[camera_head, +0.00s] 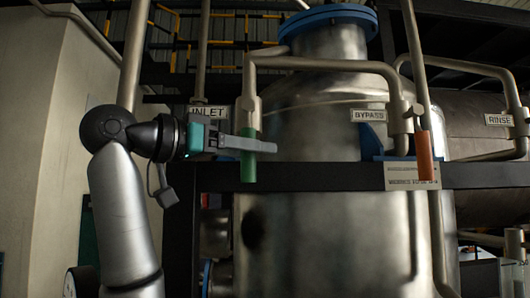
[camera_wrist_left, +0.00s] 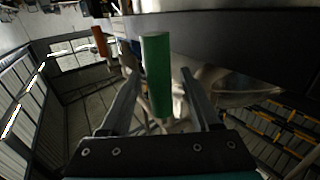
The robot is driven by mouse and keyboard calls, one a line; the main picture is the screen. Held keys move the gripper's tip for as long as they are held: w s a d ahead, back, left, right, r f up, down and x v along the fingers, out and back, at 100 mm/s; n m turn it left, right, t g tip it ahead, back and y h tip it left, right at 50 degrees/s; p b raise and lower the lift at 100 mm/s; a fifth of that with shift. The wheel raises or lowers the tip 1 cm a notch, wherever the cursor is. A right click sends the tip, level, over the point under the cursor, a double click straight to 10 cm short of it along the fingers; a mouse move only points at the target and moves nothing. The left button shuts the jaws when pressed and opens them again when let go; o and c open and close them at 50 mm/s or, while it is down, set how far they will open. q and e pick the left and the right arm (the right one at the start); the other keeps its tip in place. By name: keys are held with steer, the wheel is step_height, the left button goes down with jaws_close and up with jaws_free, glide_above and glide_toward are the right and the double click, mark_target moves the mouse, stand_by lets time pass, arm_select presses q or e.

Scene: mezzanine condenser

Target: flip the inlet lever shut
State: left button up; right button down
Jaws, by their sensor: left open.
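The inlet lever is a green handle (camera_head: 248,168) hanging straight down from a pipe valve, beside the INLET sign (camera_head: 209,112). My left gripper (camera_head: 272,146) reaches in from the left, with its grey fingers level across the upper part of the green handle. In the left wrist view the green handle (camera_wrist_left: 157,70) stands between the two spread fingers of the gripper (camera_wrist_left: 161,76), with a gap visible on the right side. The fingers do not look closed on it. My right gripper is not in view.
An orange handle (camera_head: 424,155) hangs at the right near the BYPASS sign (camera_head: 369,116). A RINSE sign (camera_head: 499,120) is farther right. A dark horizontal beam (camera_head: 320,177) runs just below the gripper, in front of the large metal tank (camera_head: 318,235).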

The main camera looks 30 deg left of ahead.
arm_select(q)
steer(key=shift+s+a, duration=0.1)
steer(key=shift+s, duration=0.1)
steer(key=shift+c, duration=0.4)
steer(key=shift+w, duration=0.1)
jaws_close()
stand_by(0.8)
